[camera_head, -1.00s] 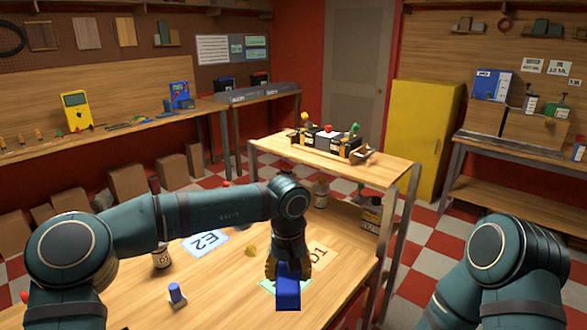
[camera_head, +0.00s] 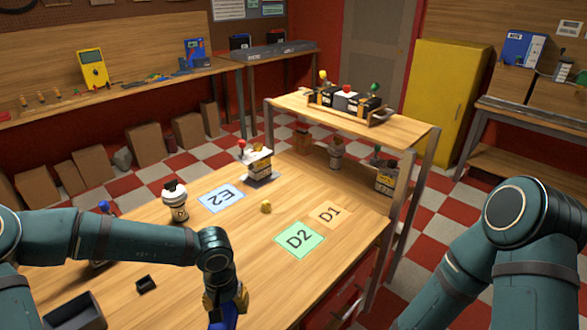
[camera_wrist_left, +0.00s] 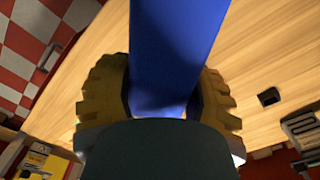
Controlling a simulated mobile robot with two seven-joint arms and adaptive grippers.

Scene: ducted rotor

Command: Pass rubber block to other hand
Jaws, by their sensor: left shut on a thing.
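My left gripper (camera_head: 226,303) is at the bottom of the head view, over the near part of the wooden table. It is shut on a blue block (camera_head: 223,318), the only block in hand, which I take for the rubber block. In the left wrist view the blue block (camera_wrist_left: 176,55) stands out long and smooth between the two yellow-brown ridged finger pads of the gripper (camera_wrist_left: 165,95). Its far end runs out of that view. My right arm shows at the right of the head view, but its gripper is out of sight.
The table (camera_head: 150,245) carries a blue E2 card (camera_head: 221,198), a green D2 card (camera_head: 299,239), an orange D1 card (camera_head: 329,213), a small yellow piece (camera_head: 266,207), a small black piece (camera_head: 146,284) and a dark tray (camera_head: 75,315). A raised shelf (camera_head: 405,128) stands behind.

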